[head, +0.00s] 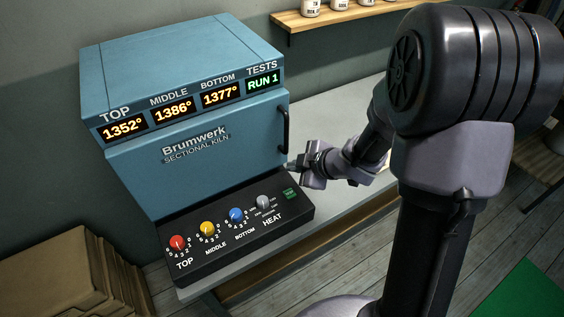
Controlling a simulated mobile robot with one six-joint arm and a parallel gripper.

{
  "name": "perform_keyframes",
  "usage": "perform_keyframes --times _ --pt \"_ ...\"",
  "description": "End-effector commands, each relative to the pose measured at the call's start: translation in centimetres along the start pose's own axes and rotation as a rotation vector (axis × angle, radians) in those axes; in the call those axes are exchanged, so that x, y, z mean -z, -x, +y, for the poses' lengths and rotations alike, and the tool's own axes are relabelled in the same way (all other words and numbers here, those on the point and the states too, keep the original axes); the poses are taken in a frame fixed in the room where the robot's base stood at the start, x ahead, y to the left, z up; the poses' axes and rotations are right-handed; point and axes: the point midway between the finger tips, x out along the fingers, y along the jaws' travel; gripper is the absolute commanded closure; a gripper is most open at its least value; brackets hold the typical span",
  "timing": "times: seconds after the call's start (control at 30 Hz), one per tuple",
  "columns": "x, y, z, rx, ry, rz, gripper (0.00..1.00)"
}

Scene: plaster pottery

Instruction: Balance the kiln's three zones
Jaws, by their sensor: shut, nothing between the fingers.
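The blue kiln (200,135) stands on a pale bench. Its displays read TOP 1352° (123,127), MIDDLE 1386° (173,111), BOTTOM 1377° (220,96) and TESTS RUN 1 (264,84). On the black front panel are a red TOP knob (177,243), a yellow MIDDLE knob (207,229), a blue BOTTOM knob (236,215), a grey HEAT knob (264,202) and a small green button (290,193). Exact knob settings are too small to read surely. My gripper (291,170) is shut and empty, beside the kiln's right front edge, above the green button; its fingertips are small and dark.
A black door handle (284,130) is on the kiln's right front, close to my gripper. A wooden shelf (340,17) with jars is on the wall behind. Cardboard (75,270) stands at lower left. The bench (335,120) is clear right of the kiln.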

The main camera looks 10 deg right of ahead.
Motion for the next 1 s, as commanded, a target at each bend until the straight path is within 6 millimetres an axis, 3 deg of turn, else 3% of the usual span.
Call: perform_keyframes --times 0.53,1.0 --pt "-0.4 -0.8 -0.8 0.009 0.010 0.012 1.00" --pt "-3.6 -5.3 -4.0 0.008 0.009 0.011 1.00"
